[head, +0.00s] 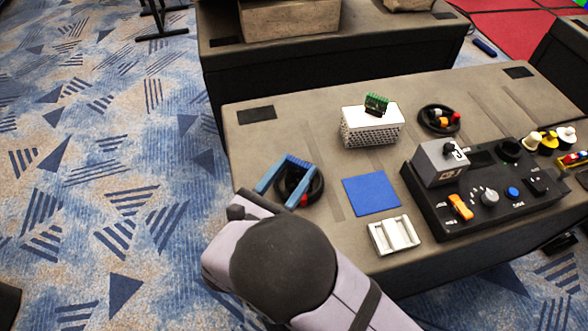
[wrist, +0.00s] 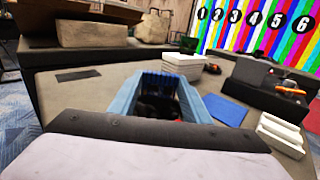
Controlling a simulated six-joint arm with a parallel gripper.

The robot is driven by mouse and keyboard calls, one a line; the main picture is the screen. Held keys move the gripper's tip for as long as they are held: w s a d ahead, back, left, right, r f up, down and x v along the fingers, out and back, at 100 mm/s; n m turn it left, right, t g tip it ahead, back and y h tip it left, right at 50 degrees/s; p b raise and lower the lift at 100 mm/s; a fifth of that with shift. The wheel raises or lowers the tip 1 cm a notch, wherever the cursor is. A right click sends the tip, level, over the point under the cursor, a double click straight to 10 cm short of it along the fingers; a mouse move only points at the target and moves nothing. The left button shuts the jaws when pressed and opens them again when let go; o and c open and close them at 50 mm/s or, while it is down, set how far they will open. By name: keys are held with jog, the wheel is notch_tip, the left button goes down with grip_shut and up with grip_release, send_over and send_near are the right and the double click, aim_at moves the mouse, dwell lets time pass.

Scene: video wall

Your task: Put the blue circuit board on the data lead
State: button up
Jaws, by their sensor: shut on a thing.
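My gripper (head: 298,165) has blue fingers, set apart and shut on a narrow blue piece across their tips. This piece looks like the blue circuit board (head: 301,163), seen nearly edge-on; it also shows in the wrist view (wrist: 160,75). A black coiled lead with a red end, apparently the data lead (head: 316,190), lies on the table below the gripper and is partly hidden by it. The board is over or beside the coil's far side; I cannot tell if they touch.
A flat blue square (head: 371,194) and a white slotted tray (head: 394,235) lie to the right. Behind are a white perforated box (head: 371,127) bearing a green circuit board (head: 376,104) and another black coil (head: 439,120). A black control panel (head: 478,200) fills the right side.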

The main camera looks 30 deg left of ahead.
jog(key=o, duration=1)
jog(key=shift+r, duration=0.15)
jog(key=s, duration=1.2)
